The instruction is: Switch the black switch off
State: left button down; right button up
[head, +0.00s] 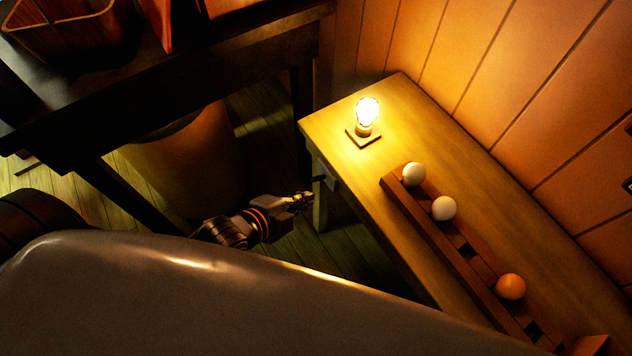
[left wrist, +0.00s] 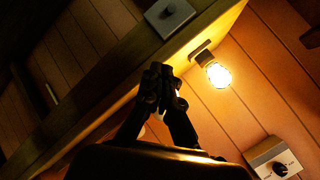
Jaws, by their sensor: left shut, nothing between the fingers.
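A grey switch box (left wrist: 171,18) with a small dark part on its face shows at the top of the left wrist view. In the head view the box (head: 326,173) sits on the front side of the wooden table, close to its left corner. Whether the switch is on or off is too small to tell. The bulb (head: 367,112) on the table is lit; it also glows in the left wrist view (left wrist: 218,74). My left gripper (head: 306,198) is shut and empty, just in front of the table and near the box, apparently apart from it. My right gripper is out of view.
A wooden rack (head: 450,250) with two white balls and an orange ball lies along the table (head: 425,115). A dark table (head: 150,85) stands at upper left, with a barrel (head: 190,160) beneath. A wall panel with a dark knob (left wrist: 281,169) shows in the left wrist view.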

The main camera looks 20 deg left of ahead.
aim_at(318, 178)
pick_arm(q)
jog(key=shift+w+f+p, duration=0.2)
jog(key=shift+w+f, duration=1.7)
jog(key=shift+w, duration=0.2)
jog(key=shift+w+f+p, duration=0.2)
jog(key=shift+w+f, duration=1.65)
jog(key=shift+w, duration=0.25)
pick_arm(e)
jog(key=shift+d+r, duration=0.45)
pick_arm(q)
jog(key=shift+s+f+b, duration=0.1)
jog(key=shift+f+b, duration=0.1)
jog(key=shift+b, duration=0.2)
jog(key=shift+a+t+b, duration=0.15)
jog(key=shift+t+b, duration=0.25)
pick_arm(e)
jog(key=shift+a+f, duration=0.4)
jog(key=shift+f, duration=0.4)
